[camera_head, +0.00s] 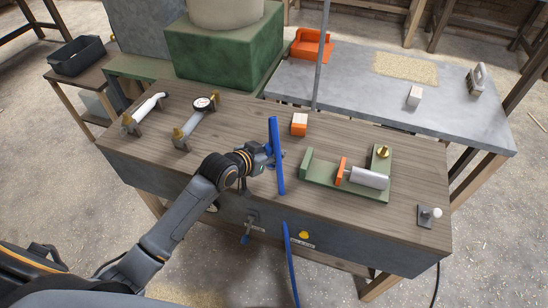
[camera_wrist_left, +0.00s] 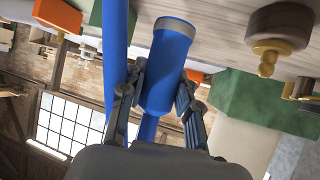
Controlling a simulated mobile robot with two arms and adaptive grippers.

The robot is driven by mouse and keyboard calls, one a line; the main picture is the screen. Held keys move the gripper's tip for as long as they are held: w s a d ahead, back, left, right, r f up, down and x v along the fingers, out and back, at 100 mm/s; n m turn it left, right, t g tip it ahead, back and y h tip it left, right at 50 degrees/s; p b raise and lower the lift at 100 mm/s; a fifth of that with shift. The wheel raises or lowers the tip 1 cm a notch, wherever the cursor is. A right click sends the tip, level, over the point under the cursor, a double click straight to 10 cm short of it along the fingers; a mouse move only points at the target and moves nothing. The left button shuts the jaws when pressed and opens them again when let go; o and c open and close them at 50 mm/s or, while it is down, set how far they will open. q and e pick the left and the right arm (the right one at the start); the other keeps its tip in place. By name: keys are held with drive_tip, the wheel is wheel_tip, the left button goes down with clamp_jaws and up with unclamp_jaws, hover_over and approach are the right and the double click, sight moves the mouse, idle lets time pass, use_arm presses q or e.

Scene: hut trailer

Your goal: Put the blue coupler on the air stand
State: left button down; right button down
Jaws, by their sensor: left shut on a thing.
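The blue coupler (camera_wrist_left: 168,65), a blue cylinder with a grey end ring, is between the two fingers of my left gripper (camera_wrist_left: 160,105) in the left wrist view. The gripper is shut on it. In the head view my left gripper (camera_head: 266,156) is above the middle of the wooden bench, beside a long blue hose (camera_head: 277,150). The coupler itself is hard to make out there. I cannot tell for sure which fixture is the air stand; a hook with a small plate (camera_head: 251,220) is on the bench's front face. My right gripper is not in view.
On the bench (camera_head: 230,150) are a white-handled tool (camera_head: 148,106), a gauge tool (camera_head: 203,106), an orange-and-white block (camera_head: 299,124), a green fixture (camera_head: 318,180) with a grey cylinder, and a small post plate (camera_head: 428,215). Another blue hose length (camera_head: 290,262) hangs in front.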

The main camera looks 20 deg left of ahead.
use_arm(q)
drive_tip(key=shift+w+d+f, duration=0.15)
drive_tip(key=shift+w+f, duration=0.25)
drive_tip(key=shift+f, duration=0.1)
drive_tip(key=shift+f+p, duration=0.35)
drive_tip(key=shift+f, duration=1.2)
drive_tip(key=shift+f, duration=0.1)
drive_tip(key=c, duration=1)
unclamp_jaws()
drive_tip(key=shift+o, duration=0.2)
drive_tip(key=v, duration=1.2)
